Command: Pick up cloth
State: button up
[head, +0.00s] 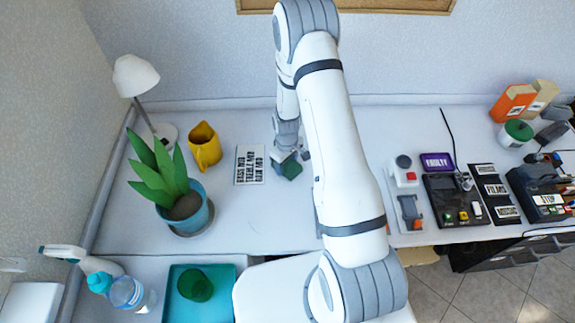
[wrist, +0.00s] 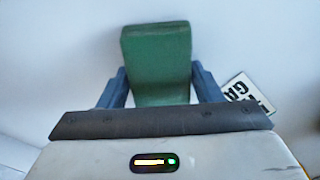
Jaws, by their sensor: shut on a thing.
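The cloth (wrist: 157,58) looks like a thick green folded block with rounded edges in the wrist view. It stands between the two blue-grey fingers of my gripper (wrist: 160,84), which is shut on it. In the head view my gripper (head: 286,160) is over the white table, and the green cloth (head: 291,170) shows at its tip. Part of the cloth is hidden behind the fingers. I cannot tell whether it touches the table.
A printed card (head: 249,165) lies just left of my gripper. A yellow mug (head: 205,146), a potted plant (head: 187,222) and a lamp (head: 137,77) stand further left. A teal tray (head: 228,275) holds a green round thing (head: 195,285). Switch boxes (head: 452,200) are at right.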

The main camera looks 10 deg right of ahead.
jog(key=c, duration=0.3)
jog(key=shift+r+b, duration=1)
jog(key=shift+r, duration=4)
